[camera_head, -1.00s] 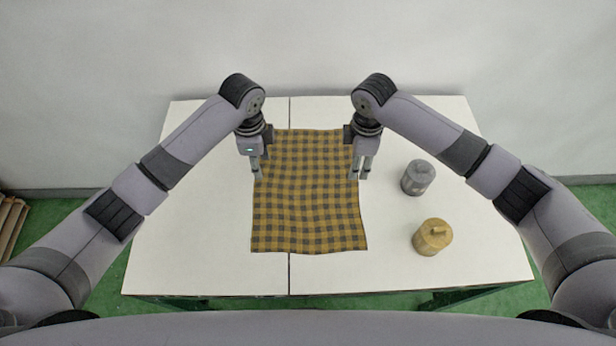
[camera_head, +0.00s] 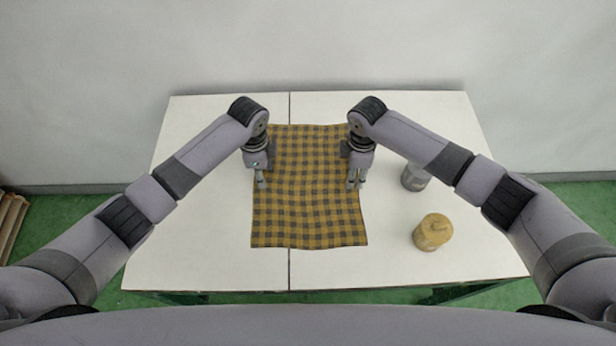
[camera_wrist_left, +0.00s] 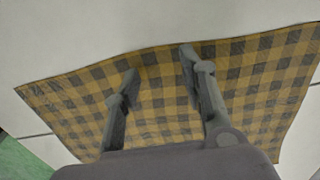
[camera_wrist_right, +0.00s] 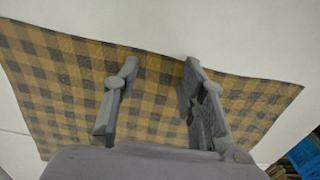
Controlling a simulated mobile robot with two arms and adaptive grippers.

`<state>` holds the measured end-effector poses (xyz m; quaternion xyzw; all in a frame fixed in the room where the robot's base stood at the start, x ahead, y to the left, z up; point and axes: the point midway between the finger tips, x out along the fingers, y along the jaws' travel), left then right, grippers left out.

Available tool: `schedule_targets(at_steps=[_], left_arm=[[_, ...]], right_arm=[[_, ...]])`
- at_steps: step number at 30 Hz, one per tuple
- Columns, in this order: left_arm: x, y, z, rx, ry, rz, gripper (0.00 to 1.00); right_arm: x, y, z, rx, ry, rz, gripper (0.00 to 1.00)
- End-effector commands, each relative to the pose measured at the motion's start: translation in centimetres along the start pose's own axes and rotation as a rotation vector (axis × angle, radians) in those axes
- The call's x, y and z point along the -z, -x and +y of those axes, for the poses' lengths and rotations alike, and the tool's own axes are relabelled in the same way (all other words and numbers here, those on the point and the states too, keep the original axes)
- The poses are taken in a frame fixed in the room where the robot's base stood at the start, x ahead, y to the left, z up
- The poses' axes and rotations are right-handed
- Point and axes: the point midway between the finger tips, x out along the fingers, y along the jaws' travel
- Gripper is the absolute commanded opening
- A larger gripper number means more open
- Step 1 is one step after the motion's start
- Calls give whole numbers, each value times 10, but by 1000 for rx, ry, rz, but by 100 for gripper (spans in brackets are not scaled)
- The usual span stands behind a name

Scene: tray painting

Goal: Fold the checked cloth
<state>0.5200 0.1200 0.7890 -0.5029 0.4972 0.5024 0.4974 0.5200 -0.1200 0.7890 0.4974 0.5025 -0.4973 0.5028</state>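The checked cloth (camera_head: 308,205), mustard and dark grey, lies spread out and nearly flat on the white table, with slight waves along its edges. My left gripper (camera_head: 261,184) is over the cloth's left edge, and my right gripper (camera_head: 357,184) is over its right edge. In the left wrist view the cloth (camera_wrist_left: 255,85) lies beneath my left gripper (camera_wrist_left: 158,64), whose fingers are apart with nothing between them but cloth below. In the right wrist view the cloth (camera_wrist_right: 60,75) lies under my right gripper (camera_wrist_right: 161,66), also with fingers apart. Contact with the cloth cannot be told.
The white table (camera_head: 190,245) has free room left of the cloth. A grey lidded canister (camera_head: 413,178), partly hidden by my right arm, and a yellow canister (camera_head: 433,232) stand to the right. A plain wall is behind the table.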

Motion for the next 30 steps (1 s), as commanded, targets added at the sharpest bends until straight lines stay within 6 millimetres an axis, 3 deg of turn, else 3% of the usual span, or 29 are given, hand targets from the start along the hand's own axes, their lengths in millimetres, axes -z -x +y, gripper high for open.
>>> schedule_targets(at_steps=[30], left_arm=[[0, -2, 1, -3, 0, -1, 4]], right_arm=[[0, -2, -1, 1, 0, -1, 4]])
